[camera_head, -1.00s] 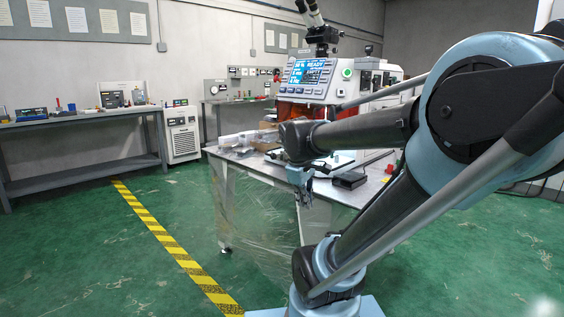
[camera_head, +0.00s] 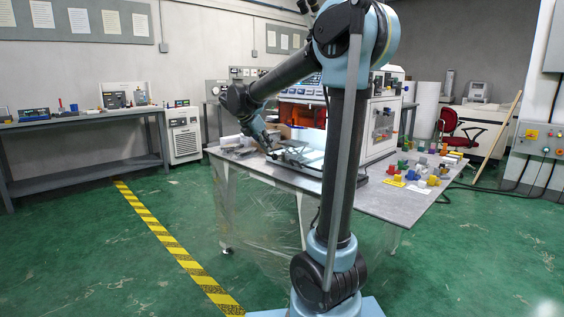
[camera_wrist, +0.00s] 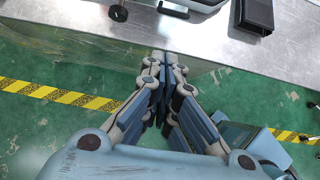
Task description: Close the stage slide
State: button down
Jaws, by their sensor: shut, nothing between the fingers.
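The stage slide appears to be the flat, dark-edged assembly (camera_head: 302,157) on the table in front of the white machine (camera_head: 380,128). My arm crosses in front of part of it, and I cannot tell how far out it stands. In the wrist view, a pale part with a dark rim (camera_wrist: 200,4) is cut off at the top edge. My gripper (camera_head: 272,151) is at the left end of the assembly in the head view; contact cannot be told. In the wrist view my gripper (camera_wrist: 168,58) is shut and empty, its fingertips by the table's edge.
The metal table (camera_head: 385,205) has several coloured blocks (camera_head: 410,175) on its right side. A dark box (camera_wrist: 255,14) and a black knob (camera_wrist: 118,13) lie near the edge in the wrist view. The green floor (camera_head: 130,270) in front is open.

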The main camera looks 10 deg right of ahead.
jog(key=w+d+r+x, duration=0.1)
jog(key=x, duration=1.2)
jog(key=shift+w+d+r, duration=0.2)
jog(key=shift+w+r, duration=0.1)
